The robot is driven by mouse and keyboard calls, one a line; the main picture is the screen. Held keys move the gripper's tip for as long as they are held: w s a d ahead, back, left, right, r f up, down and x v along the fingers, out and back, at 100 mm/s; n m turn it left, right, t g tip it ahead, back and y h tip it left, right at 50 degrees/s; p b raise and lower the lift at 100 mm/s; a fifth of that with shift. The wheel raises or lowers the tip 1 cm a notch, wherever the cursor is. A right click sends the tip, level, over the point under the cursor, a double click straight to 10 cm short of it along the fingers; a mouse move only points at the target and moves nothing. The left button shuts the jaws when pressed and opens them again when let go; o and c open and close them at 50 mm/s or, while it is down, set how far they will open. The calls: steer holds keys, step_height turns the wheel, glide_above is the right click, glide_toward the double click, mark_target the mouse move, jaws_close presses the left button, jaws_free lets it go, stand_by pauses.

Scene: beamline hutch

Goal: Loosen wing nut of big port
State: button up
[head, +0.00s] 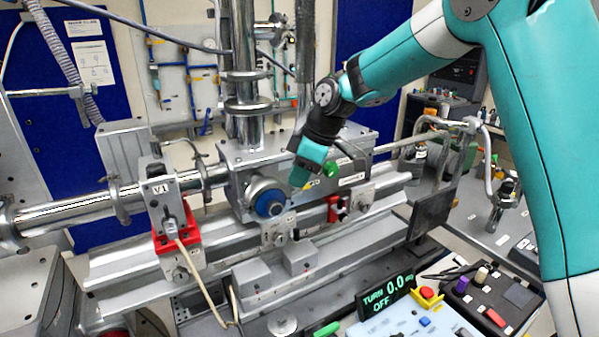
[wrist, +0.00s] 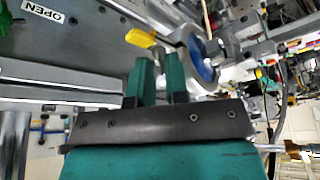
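The big port (head: 268,203) is a round flange with a blue face and metal rim on the front of the steel chamber. It also shows in the wrist view (wrist: 204,62), right of my fingers. A yellow wing nut (wrist: 140,38) sits beside its rim; only a small yellow bit (head: 308,187) shows in the head view. My gripper (head: 300,178) is at the upper right of the port. In the wrist view my two green fingers (wrist: 160,68) stand apart with a narrow gap, tips close to the wing nut. Whether they touch it I cannot tell.
A green knob (head: 331,171) is just right of my gripper. A display (head: 386,299) reads TURN 0.0, OFF. An OPEN label (wrist: 50,11) shows on the chamber. Rails run below the port.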

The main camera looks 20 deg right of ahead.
jaws_close()
